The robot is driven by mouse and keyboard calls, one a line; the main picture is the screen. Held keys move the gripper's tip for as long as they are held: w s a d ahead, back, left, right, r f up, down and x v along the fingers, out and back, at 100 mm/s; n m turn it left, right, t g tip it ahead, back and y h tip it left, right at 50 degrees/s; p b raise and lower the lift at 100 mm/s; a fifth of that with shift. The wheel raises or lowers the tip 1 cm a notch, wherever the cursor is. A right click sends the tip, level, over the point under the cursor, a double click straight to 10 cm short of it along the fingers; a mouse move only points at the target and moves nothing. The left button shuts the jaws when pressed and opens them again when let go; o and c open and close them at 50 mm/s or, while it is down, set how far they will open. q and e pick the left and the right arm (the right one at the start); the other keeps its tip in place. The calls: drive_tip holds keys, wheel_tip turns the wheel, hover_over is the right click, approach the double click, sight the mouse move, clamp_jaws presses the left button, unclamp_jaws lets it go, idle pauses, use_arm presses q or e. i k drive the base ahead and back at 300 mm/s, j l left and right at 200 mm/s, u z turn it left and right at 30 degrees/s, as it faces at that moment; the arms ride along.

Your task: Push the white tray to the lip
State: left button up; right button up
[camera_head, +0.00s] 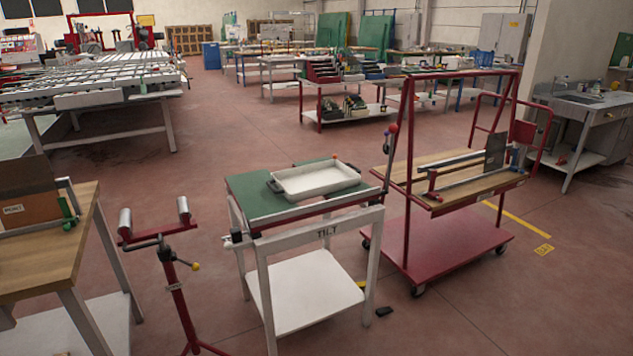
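The white tray (315,182) lies flat on the green top (255,195) of a small white-framed table. It has a raised rim and a dark handle at its left and right ends. It sits toward the back right of the green top. Neither of my grippers shows in the head view.
A red roller stand (168,255) stands left of the table. A wooden bench (50,250) is at the far left. A red wheeled cart (455,240) stands close on the right. A small black object (384,311) lies on the floor. Open floor lies behind the table.

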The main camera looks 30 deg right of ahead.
sight(298, 184)
drive_tip(key=i+l+z, duration=0.15)
drive_tip(key=l+z, duration=0.15)
drive_tip(key=z, duration=0.2)
drive_tip(key=i+l+z, duration=0.2)
drive_tip(key=z, duration=0.3)
